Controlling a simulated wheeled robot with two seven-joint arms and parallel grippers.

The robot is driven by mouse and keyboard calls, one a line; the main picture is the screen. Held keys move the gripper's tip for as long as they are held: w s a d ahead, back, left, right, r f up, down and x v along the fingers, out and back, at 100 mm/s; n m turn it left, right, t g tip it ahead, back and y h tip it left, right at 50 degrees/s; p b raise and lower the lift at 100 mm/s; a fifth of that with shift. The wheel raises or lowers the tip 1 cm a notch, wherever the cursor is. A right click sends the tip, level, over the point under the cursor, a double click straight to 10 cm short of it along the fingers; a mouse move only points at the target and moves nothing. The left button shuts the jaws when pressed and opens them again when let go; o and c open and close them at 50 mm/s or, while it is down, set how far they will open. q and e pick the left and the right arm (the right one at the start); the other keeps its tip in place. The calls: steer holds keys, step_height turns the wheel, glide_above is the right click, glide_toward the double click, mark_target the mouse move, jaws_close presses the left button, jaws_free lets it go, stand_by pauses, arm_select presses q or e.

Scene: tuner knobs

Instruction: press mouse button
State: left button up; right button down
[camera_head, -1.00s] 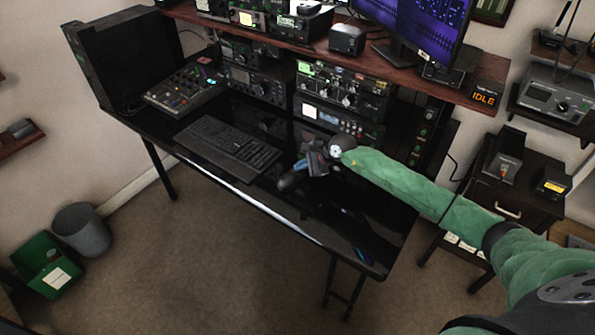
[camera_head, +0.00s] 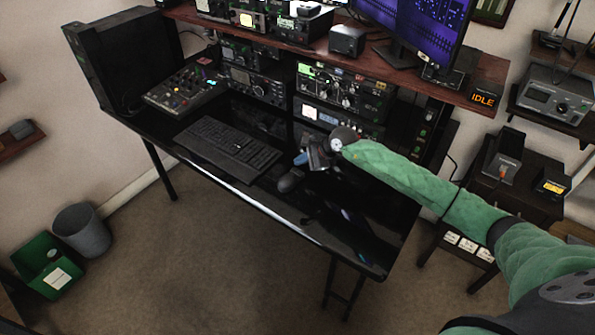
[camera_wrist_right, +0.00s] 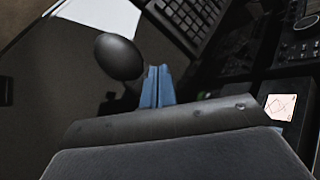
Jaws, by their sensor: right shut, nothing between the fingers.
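The dark mouse (camera_head: 291,181) lies on the glossy black desk (camera_head: 345,212), to the right of the keyboard. It also shows in the right wrist view as a dark rounded shape (camera_wrist_right: 118,56). My right gripper (camera_head: 301,159) is over the desk just behind the mouse in the head view. In the right wrist view its blue fingers (camera_wrist_right: 158,72) are together with nothing between them, to the right of the mouse and slightly below it in the picture. The fingertips look apart from the mouse; their height is hard to judge. My left gripper is not in view.
The black keyboard (camera_head: 228,144) lies left of the mouse. Radio units (camera_head: 345,92) stand behind my right gripper under a wooden shelf (camera_head: 390,78). A small display on the shelf (camera_head: 483,99) reads IDLE. The desk's right front part is clear.

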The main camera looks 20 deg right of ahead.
mark_target(301, 172)
steer(key=shift+r, duration=1.6)
